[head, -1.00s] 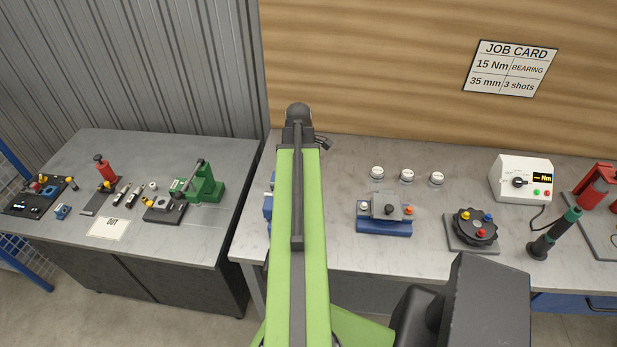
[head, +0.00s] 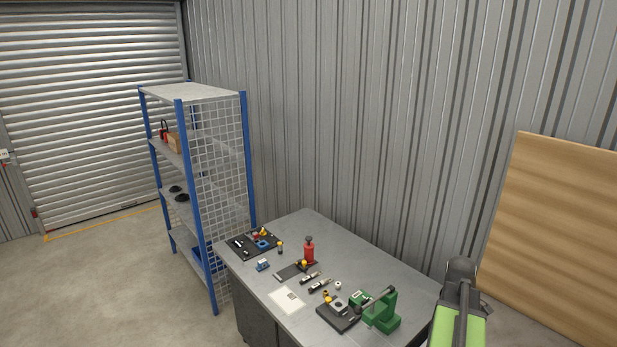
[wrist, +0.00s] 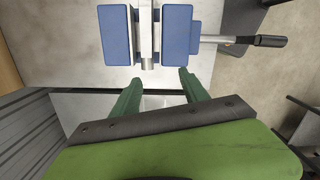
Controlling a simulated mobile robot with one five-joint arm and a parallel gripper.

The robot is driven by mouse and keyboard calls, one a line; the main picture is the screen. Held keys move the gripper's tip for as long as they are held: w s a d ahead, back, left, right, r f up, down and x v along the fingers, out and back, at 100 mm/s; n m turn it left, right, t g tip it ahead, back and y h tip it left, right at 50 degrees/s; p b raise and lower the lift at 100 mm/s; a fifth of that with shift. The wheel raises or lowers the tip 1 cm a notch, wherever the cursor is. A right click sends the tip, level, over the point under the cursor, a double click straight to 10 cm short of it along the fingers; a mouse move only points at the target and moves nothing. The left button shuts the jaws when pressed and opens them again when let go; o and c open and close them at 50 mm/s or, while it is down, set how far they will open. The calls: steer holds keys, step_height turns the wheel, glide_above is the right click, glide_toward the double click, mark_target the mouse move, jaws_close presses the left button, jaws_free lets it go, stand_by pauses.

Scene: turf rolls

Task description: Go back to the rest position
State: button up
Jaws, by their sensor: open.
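My gripper (wrist: 158,78) shows in the wrist view as two green fingers spread apart, with nothing between them. Just beyond the fingertips is a vise (wrist: 118,36) with blue jaw blocks, a grey middle and a handle with a black grip. Whether the fingers touch it cannot be told; a gap shows in the picture. In the head view my green arm stands at the lower right, and its fingers cannot be made out there.
A grey bench (head: 262,275) carries a green press (head: 383,312), a red bottle-shaped tool (head: 309,250) and small parts. A blue-framed shelf (head: 178,101) stands behind it at the left. The floor (head: 110,290) at the left is clear.

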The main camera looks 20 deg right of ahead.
steer(key=w+a+f+n+b, duration=0.1)
steer(key=w+a+f+b, duration=0.3)
steer(key=a, duration=0.4)
steer(key=w+a+f+n+b, duration=0.2)
steer(key=w+a+f, duration=0.1)
steer(key=w+a, duration=0.45)
steer(key=w+a+f+n+b, duration=0.15)
steer(key=w+a+f, duration=0.25)
steer(key=a, duration=0.5)
steer(key=a+f+m+b, duration=0.2)
steer(key=a+m, duration=0.3)
steer(key=a, duration=0.5)
steer(key=w+a+f+m+b, duration=0.1)
steer(key=a+m, duration=0.4)
steer(key=a, duration=0.5)
steer(key=f+b, duration=0.1)
steer(key=b, duration=0.1)
steer(key=shift+w+a+f+m+t+y+b, duration=0.2)
steer(key=shift+f+m+t+y+b, duration=0.1)
steer(key=shift+m+t+b, duration=0.1)
steer(key=shift+d, duration=0.15)
